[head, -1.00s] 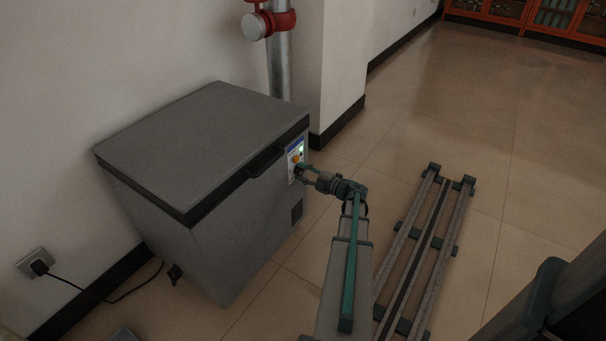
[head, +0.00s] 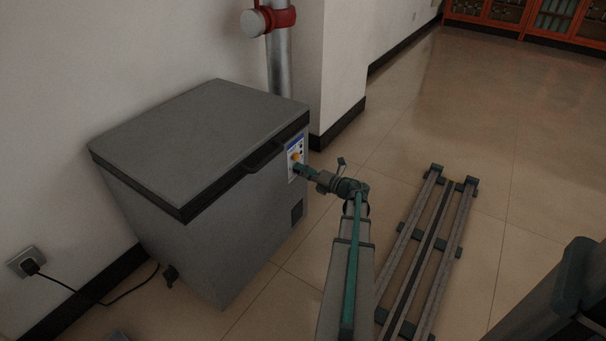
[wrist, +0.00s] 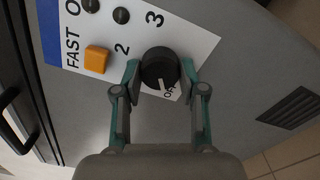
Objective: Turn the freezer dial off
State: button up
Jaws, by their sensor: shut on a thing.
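The grey chest freezer (head: 215,215) stands against the wall with its lid shut. Its white control panel (head: 301,146) is on the right end of the front. In the head view my gripper (head: 299,168) is at the panel and hides the dial.
Beside the dial are an orange button (wrist: 96,59) and two dark round indicators (wrist: 121,15). A lid handle (head: 262,160) juts out left of the panel. A vent (head: 297,212) is below.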

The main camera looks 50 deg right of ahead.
jog(key=shift+n, duration=0.3)
jog(key=o, duration=1.1)
jog(key=shift+o, duration=0.2)
jog(key=shift+s, duration=0.1)
jog(key=s+d, duration=0.2)
jog(key=s, duration=0.9)
jog(key=shift+s, duration=0.35)
jog(key=shift+d, duration=0.2)
